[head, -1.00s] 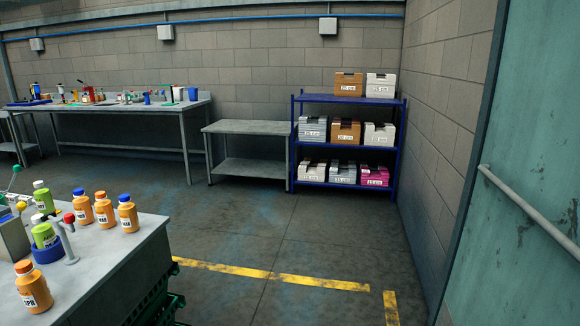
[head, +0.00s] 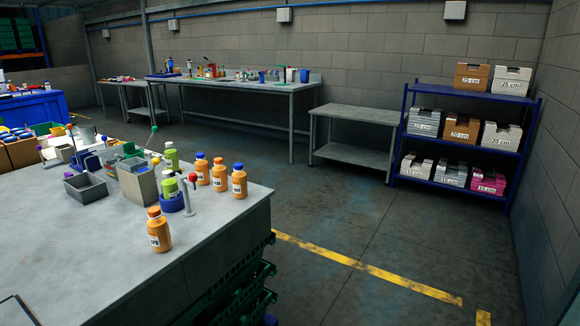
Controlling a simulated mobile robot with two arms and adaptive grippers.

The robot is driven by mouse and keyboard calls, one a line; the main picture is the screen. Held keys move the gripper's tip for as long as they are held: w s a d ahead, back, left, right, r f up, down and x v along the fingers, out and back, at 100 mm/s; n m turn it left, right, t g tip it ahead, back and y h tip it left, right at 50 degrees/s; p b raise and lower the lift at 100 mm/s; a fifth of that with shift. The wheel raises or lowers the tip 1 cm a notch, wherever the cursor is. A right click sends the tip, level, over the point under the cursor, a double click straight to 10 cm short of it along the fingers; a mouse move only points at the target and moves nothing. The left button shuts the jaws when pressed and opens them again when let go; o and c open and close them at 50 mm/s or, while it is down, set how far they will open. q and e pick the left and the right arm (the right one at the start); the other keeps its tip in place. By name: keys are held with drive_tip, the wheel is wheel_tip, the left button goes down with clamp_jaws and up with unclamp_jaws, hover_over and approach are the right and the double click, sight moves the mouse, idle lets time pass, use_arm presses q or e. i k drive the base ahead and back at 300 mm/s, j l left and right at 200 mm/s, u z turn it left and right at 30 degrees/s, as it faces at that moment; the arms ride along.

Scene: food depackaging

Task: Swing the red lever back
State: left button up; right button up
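In the head view, a small red-knobbed lever (head: 193,178) stands on a thin grey metal post near the right end of the grey worktable (head: 110,245). It is right beside a blue round holder (head: 172,204) with a green bottle (head: 169,187) in it. The red knob is at the top of the post. Neither of my grippers is in view.
Orange bottles (head: 219,175) stand behind and right of the lever, and one orange bottle (head: 158,231) stands in front. A grey box (head: 138,184) and a grey tray (head: 85,188) are to its left. The table's front is mostly clear.

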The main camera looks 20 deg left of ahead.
sight(193, 176)
drive_tip(key=u, duration=1.3)
